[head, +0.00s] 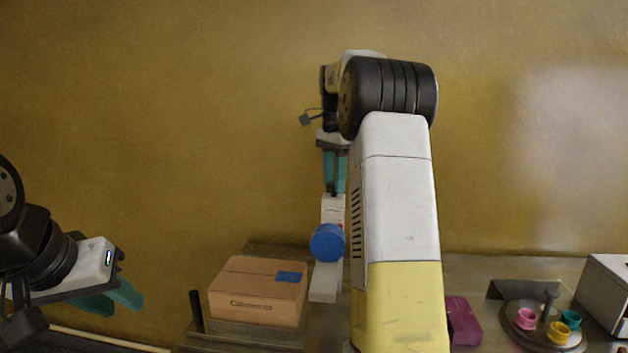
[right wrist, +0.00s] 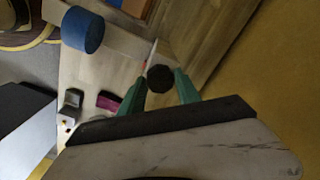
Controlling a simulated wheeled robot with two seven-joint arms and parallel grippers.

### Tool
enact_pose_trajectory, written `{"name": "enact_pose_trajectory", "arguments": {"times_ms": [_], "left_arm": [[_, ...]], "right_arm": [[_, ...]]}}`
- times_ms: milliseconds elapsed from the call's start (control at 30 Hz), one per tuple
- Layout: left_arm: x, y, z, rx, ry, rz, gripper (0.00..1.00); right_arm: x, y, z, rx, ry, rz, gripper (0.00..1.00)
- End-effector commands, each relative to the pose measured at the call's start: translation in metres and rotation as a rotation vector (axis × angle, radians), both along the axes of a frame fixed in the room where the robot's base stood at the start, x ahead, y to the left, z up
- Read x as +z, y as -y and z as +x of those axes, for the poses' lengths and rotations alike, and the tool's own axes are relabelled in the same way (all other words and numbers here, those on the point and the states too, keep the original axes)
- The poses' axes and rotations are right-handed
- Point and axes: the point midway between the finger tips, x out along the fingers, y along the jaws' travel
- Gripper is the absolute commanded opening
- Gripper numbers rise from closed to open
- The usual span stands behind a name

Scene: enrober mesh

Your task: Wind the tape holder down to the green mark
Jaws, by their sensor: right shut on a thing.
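The tape holder carries a blue roll (head: 327,242) on a pale upright stand (head: 332,208) left of my right forearm. The blue roll also shows in the right wrist view (right wrist: 82,30). My right gripper (head: 335,190) points down over the top of the stand. In the right wrist view its green fingers (right wrist: 160,88) are shut on a dark round knob (right wrist: 160,78). A little red shows on the stand, but I cannot make out a green mark. My left gripper (head: 118,303) is at lower left, its fingers apart and empty.
A cardboard box (head: 256,292) with a blue patch stands left of the holder, beside a dark post (head: 196,311). At right are a magenta block (head: 463,321), a round tray (head: 517,335) with small coloured cups, and a pale box (head: 608,290). A wall is behind.

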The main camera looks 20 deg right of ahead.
Motion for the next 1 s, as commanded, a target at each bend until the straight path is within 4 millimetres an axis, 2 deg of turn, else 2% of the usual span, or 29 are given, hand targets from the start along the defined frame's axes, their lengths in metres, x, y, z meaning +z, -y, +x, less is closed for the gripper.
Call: {"name": "enact_pose_trajectory", "arguments": {"times_ms": [500, 700, 1000], "left_arm": [[0.0000, 0.0000, 0.0000, 0.000, 0.000, 0.000, 0.29], [0.0000, 0.0000, 0.0000, 0.000, 0.000, 0.000, 0.29], [0.0000, 0.0000, 0.0000, 0.000, 0.000, 0.000, 0.29]], "right_arm": [[0.0004, -0.0004, 0.0005, -0.434, 0.002, -0.001, 0.00], [0.0004, -0.0001, 0.0005, -0.536, 0.002, 0.000, 0.00], [0.0005, -0.0006, 0.0006, -0.601, 0.003, 0.001, 0.00]]}}
